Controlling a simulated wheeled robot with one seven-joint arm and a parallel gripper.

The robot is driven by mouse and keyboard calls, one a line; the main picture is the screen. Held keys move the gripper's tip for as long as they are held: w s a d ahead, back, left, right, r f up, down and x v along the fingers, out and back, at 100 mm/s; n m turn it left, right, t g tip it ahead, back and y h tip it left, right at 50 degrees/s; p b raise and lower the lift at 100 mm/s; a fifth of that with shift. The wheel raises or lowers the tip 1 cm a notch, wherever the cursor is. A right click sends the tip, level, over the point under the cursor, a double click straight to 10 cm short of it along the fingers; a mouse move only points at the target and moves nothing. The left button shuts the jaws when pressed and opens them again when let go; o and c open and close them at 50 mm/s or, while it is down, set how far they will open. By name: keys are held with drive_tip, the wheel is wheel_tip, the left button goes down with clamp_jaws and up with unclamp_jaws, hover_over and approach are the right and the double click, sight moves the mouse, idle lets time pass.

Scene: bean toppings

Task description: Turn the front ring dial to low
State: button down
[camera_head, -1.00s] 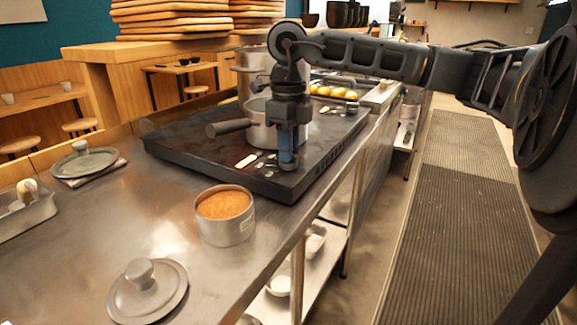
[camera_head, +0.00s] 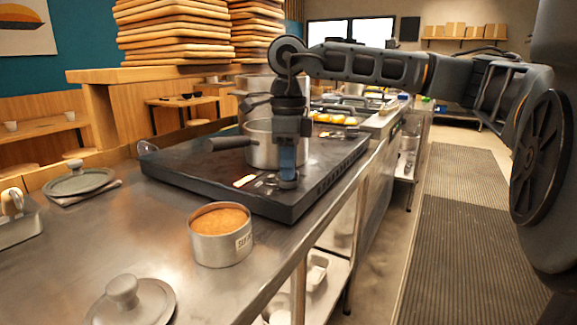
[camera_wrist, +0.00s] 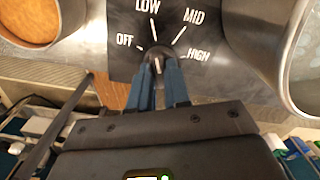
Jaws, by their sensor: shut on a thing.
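The front ring dial (camera_wrist: 157,65) is a small dark knob with a white line, low in the wrist view. OFF, LOW, MID and HIGH are printed around it. Its white line points up the picture, roughly toward LOW (camera_wrist: 147,6). My gripper (camera_wrist: 158,72) is shut on the dial, with one blue finger on each side of it. In the head view my gripper (camera_head: 287,178) points down at the front edge of the dark cooktop (camera_head: 215,182). It hides the dial there.
A steel pot (camera_head: 262,150) with a dark handle stands on the cooktop behind my gripper. A round tin (camera_head: 221,252) with brown contents and a grey lid (camera_head: 130,305) are on the steel counter in front. Clear floor lies to the right.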

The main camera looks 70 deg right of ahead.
drive_tip(key=c, duration=1.1)
unclamp_jaws()
drive_tip(key=shift+r+p, duration=0.35)
drive_tip(key=shift+r, duration=3.6)
